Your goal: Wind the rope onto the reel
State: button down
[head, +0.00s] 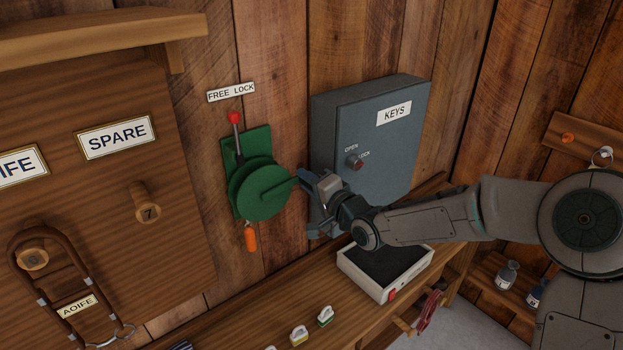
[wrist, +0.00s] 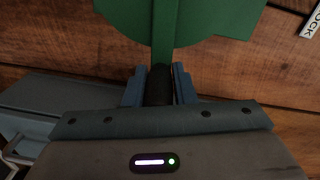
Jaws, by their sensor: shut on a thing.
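The green reel (head: 262,190) is mounted on a green backplate on the plank wall; its disc also shows at the top of the wrist view (wrist: 200,18). A lever with a red knob (head: 234,117) stands up from the backplate under the FREE LOCK label (head: 231,92); I cannot tell which word it points to. An orange piece (head: 250,239) hangs below the reel; little or no rope shows. My gripper (head: 305,184) is at the reel's right side. In the wrist view my gripper (wrist: 160,86) is shut on the black crank handle (wrist: 161,80), at the end of the green crank arm.
A grey KEYS cabinet (head: 372,140) stands close behind my gripper. Below is a wooden shelf with an open-topped box (head: 350,265) and several small coloured items. To the left, a wooden board carries a SPARE plate (head: 115,137), a peg (head: 146,211) and a hanging brown halter (head: 65,265).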

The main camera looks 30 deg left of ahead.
jog(key=shift+f, duration=0.15)
jog(key=c, duration=1.2)
grip_release()
jog(key=b+v, duration=0.1)
jog(key=v, duration=1.2)
jog(key=shift+d, duration=0.4)
